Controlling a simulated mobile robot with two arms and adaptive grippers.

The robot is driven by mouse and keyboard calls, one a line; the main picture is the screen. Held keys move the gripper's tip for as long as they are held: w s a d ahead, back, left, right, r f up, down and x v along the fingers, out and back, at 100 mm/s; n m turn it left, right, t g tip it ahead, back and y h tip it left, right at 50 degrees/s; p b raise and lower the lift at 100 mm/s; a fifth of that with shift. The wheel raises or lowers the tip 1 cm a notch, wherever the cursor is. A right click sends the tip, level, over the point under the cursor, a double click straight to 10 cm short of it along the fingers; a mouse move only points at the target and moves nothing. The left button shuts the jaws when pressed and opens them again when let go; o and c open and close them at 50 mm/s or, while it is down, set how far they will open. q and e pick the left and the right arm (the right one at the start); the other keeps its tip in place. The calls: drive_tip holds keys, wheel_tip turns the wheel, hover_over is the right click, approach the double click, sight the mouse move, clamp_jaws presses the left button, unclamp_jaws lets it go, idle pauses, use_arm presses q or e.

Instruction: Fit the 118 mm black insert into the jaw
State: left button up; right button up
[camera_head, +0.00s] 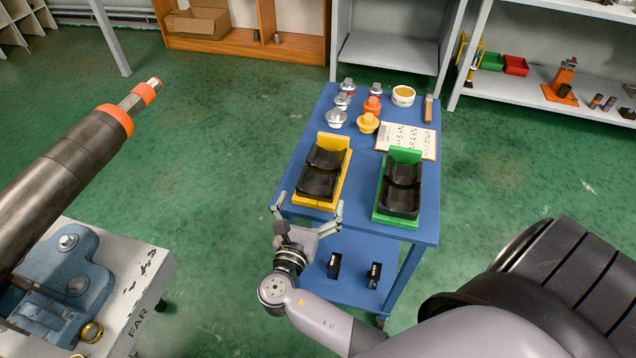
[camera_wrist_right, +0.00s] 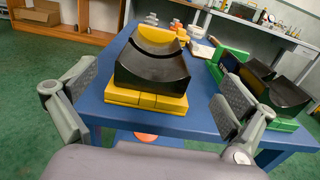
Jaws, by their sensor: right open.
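Black curved inserts sit in two holders on the blue cart (camera_head: 259,190). One pair, with a front insert (camera_head: 318,184), lies in the yellow holder (camera_head: 331,138); the other, with a front insert (camera_head: 400,203), lies in the green holder (camera_head: 405,154). I cannot tell which is 118 mm. My right gripper (camera_head: 309,205) is open and empty at the cart's near edge, just short of the yellow holder. In the right wrist view, its spread fingers (camera_wrist_right: 160,86) flank the front yellow-holder insert (camera_wrist_right: 152,78). A blue vise (camera_head: 60,270) stands at left; its jaw is not clear. My left gripper is out of view.
A large grey pipe (camera_head: 65,165) with orange bands slants over the vise on a white bench (camera_head: 135,275) marked FAR. Several fittings, a yellow-filled cup (camera_head: 403,96) and a written card (camera_head: 408,140) occupy the cart's far end. Two black blocks sit on its lower shelf.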

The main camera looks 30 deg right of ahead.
sight(318, 184)
drive_tip(key=x, duration=0.5)
drive_tip(key=f+x, duration=0.1)
drive_tip(key=x, duration=0.2)
drive_tip(key=shift+w+a, duration=0.2)
drive_tip(key=shift+c, duration=0.6)
drive_tip(key=c, duration=1.2)
drive_tip(key=shift+r, duration=0.1)
